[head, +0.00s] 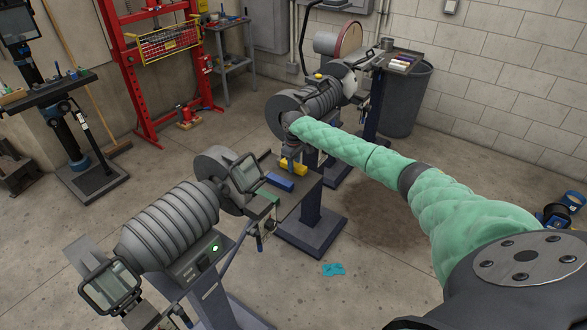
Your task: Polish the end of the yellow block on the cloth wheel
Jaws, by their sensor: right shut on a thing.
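The yellow block (292,167) shows just below my right gripper (293,155), near the middle of the head view. My right gripper is shut on it, and its fingers are small and partly hidden by the wrist. The block is close to the dark shelf with the blue block (280,181); I cannot tell whether it touches it. Behind my wrist stands a ribbed grey machine (322,97). A pale round part (349,83) at its right end may be the cloth wheel, but it is too small to be sure. My left gripper is not in view.
A ribbed bench grinder (170,225) with a lit green button and clear shields stands at the front left. A teal cloth (334,269) lies on the floor.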

